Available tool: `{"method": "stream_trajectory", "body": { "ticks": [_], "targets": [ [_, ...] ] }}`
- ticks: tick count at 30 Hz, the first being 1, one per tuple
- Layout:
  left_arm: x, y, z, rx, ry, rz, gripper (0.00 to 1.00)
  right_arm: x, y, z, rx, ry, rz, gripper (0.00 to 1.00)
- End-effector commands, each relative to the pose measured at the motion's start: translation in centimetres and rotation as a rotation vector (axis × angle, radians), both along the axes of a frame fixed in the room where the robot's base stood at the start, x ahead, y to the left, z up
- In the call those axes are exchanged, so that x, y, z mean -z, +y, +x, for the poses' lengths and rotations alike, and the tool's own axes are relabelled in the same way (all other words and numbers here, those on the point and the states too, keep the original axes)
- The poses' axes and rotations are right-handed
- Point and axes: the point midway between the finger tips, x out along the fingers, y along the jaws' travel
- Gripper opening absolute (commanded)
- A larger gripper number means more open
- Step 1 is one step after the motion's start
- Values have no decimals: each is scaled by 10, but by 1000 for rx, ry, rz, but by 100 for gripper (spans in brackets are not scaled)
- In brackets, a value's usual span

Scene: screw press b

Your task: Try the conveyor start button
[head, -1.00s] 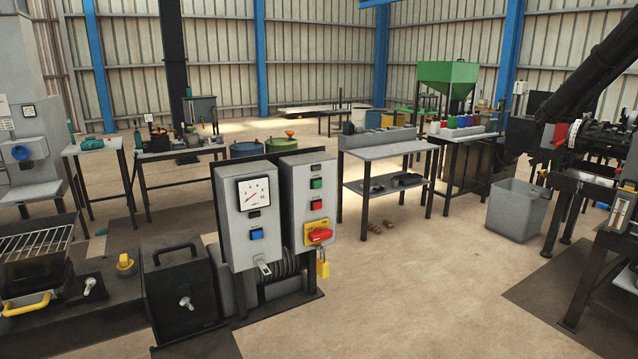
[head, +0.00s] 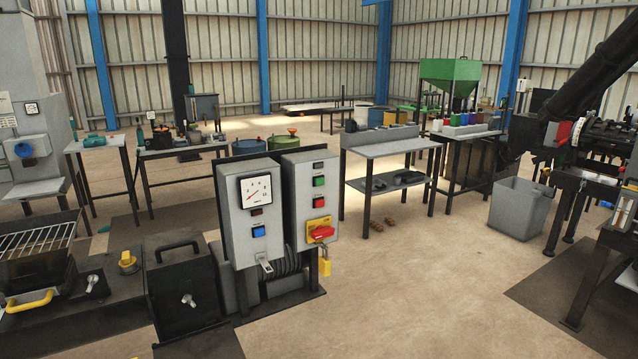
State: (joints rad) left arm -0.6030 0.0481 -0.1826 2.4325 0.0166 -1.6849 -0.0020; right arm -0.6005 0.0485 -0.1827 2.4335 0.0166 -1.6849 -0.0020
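Two grey control boxes stand side by side on a low dark base in the head view. The right box (head: 296,206) has a green button (head: 319,181) near its top and a red button (head: 319,202) below it. Under these is a red rotary handle (head: 322,232) on a yellow plate, with a yellow padlock (head: 325,264) hanging below. Labels are too small to read. Neither of my grippers is in view.
A black box with a handle (head: 180,290) and a dark bench with a wire rack (head: 35,240) stand at left. A grey table (head: 385,148) stands behind the control boxes. A grey bin (head: 520,208) is at right. The floor in front and right of the boxes is clear.

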Motion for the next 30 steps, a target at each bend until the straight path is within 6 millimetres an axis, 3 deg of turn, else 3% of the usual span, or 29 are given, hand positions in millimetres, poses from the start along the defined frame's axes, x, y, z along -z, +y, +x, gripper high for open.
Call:
{"method": "stream_trajectory", "body": {
  "ticks": [11,15,17,30],
  "targets": [
    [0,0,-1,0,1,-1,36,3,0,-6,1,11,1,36],
    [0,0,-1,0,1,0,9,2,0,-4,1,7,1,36],
    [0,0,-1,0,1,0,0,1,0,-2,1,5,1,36],
    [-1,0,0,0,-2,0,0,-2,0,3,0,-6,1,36]
  ]
}}
